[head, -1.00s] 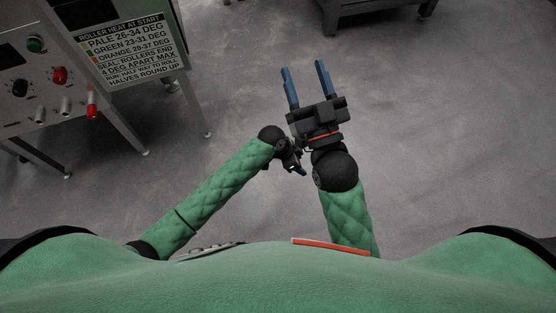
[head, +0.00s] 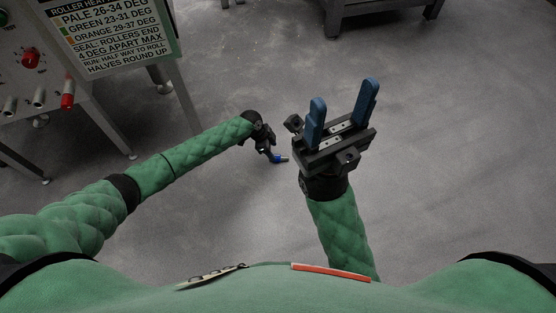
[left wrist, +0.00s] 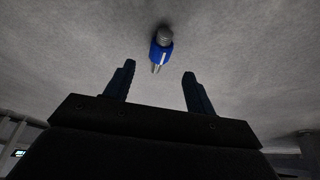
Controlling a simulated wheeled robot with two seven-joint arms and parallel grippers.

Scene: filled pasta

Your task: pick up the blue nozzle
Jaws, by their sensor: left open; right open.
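The blue nozzle (head: 277,158) shows in the head view just beyond the tip of my left gripper (head: 269,149). In the left wrist view the nozzle (left wrist: 161,52) has a blue body with a pale stripe and a grey ribbed end, and it appears to lie on the floor. There it sits past the fingertips of my left gripper (left wrist: 158,73), about midway between them. The left gripper is open and empty. My right gripper (head: 344,94) is open and empty, its blue fingers spread, to the right of the nozzle.
A machine panel with knobs and a heat sign (head: 110,35) stands on legs at the upper left. A grey metal stand (head: 385,12) is at the top. The grey floor (head: 460,150) around the nozzle and to the right is clear.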

